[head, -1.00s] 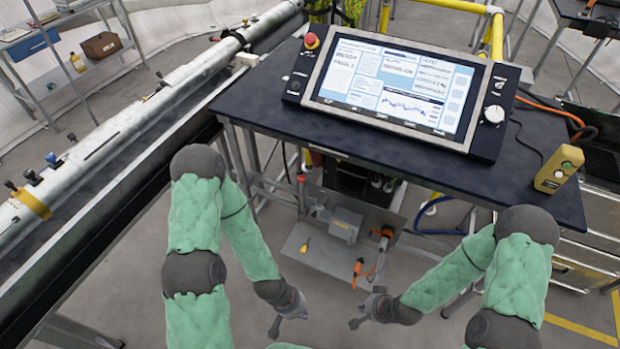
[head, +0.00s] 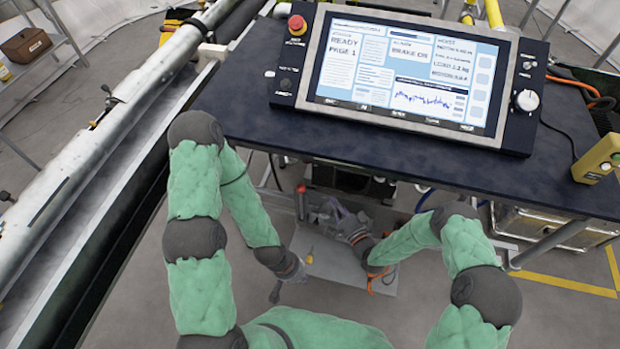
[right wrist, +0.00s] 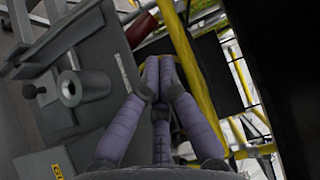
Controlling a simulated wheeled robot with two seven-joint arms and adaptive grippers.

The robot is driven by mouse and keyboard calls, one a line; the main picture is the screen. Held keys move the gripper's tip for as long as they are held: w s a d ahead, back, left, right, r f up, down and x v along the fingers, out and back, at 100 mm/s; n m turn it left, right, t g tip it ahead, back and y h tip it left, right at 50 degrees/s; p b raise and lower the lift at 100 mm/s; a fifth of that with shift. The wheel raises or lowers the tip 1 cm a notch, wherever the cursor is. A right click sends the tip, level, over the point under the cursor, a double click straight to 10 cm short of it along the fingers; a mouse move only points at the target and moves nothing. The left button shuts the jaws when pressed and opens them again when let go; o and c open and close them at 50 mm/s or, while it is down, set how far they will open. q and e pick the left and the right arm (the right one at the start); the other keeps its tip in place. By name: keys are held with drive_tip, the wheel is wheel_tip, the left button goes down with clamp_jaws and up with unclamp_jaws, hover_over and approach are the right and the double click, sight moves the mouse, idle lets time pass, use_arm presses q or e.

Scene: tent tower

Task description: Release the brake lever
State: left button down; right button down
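The head view shows a short upright bar with a red upper part (head: 301,199) under the table, probably the brake lever. My left gripper (head: 275,292) hangs lower, clear of the equipment, too small to read.
A tilted console screen (head: 405,78) on the dark table (head: 235,105) reads "BRAKE ON". A grey plate (head: 340,268) lies below my right gripper with an orange item (head: 380,278). Yellow rails (right wrist: 178,50) pass close to the right fingers. A long pole (head: 95,125) runs at left.

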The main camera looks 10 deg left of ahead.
drive_tip(key=shift+w+a+r+y, duration=0.15)
drive_tip(key=shift+a+r+y, duration=0.05)
drive_tip(key=shift+a+y, duration=0.1)
drive_tip(key=w+a+b, duration=0.1)
drive_tip(key=a, duration=0.1)
drive_tip(key=w+a+b, duration=0.1)
drive_tip(key=w+a, duration=0.1)
drive_tip(key=a, duration=0.1)
drive_tip(key=w+a+b, duration=0.2)
drive_tip(key=a, duration=0.1)
drive_tip(key=shift+r, duration=0.15)
drive_tip(key=shift+s+a, duration=0.25)
drive_tip(key=shift+s, duration=0.3)
